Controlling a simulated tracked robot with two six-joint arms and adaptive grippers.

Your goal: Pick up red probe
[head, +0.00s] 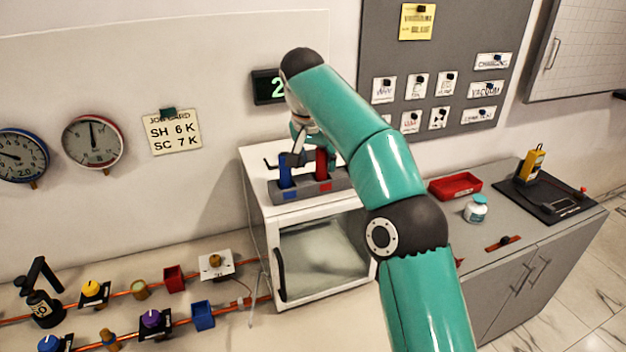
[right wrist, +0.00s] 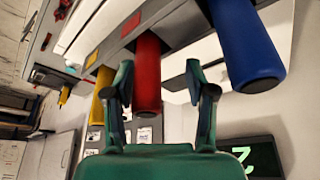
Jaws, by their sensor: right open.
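The red probe (head: 321,161) stands upright in a grey holder (head: 341,183) on top of a white cabinet. My right gripper (head: 299,150) is at the holder, partly hidden by my arm. In the right wrist view the red probe (right wrist: 147,75) shows between the two open fingers of my right gripper (right wrist: 160,72), nearer the left finger. The fingers are not closed on it; whether one touches it I cannot tell. My left gripper is not in view.
A blue probe (head: 285,173) stands left of the red one in the holder. A yellow probe (right wrist: 104,95) shows close to the left finger. The white cabinet (head: 322,258) has a glass front. A red tray (head: 455,186) and a white jar (head: 476,209) are on the right counter.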

